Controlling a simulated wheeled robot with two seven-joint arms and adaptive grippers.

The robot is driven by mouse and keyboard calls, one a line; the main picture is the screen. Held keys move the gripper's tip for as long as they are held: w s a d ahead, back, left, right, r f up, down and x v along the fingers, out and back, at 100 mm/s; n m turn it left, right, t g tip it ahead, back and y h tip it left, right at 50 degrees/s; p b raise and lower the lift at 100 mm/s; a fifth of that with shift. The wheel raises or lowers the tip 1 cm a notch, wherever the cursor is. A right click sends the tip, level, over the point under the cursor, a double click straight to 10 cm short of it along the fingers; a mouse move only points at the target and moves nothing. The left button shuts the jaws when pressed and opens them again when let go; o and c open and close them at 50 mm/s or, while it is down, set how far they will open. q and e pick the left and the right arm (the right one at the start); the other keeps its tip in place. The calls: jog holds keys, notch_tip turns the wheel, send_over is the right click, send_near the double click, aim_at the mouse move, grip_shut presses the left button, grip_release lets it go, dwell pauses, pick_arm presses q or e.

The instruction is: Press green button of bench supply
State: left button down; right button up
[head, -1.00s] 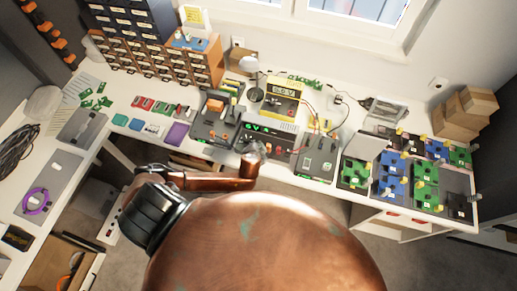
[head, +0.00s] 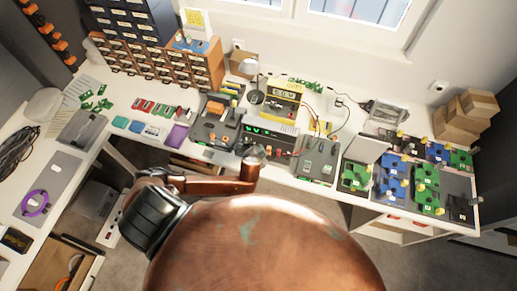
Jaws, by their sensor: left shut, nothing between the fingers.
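The bench supply (head: 284,142) is a dark box with a lit green display, near the front edge of the white bench in the head view. My left gripper (head: 256,151) is shut and empty. It is in front of the supply's lower left front and overlaps it in the picture. I cannot tell whether it touches the supply. The green button cannot be made out at this size, and the gripper may hide part of the panel. My right gripper is not in view.
A yellow meter (head: 284,97) stands behind the supply, with cables to its right. Dark grey devices flank the supply at left (head: 210,128) and right (head: 317,160). Green and blue boards (head: 392,183) fill the right end. Drawer cabinets stand at the back left.

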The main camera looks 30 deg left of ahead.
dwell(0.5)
pick_arm(q)
jog(key=shift+f, duration=0.45)
jog(key=shift+r+p, duration=0.45)
jog(key=shift+p, duration=0.05)
dwell(0.3)
notch_tip(320, 180, up, 6)
jog(key=p, duration=0.5)
jog(key=shift+p, duration=0.4)
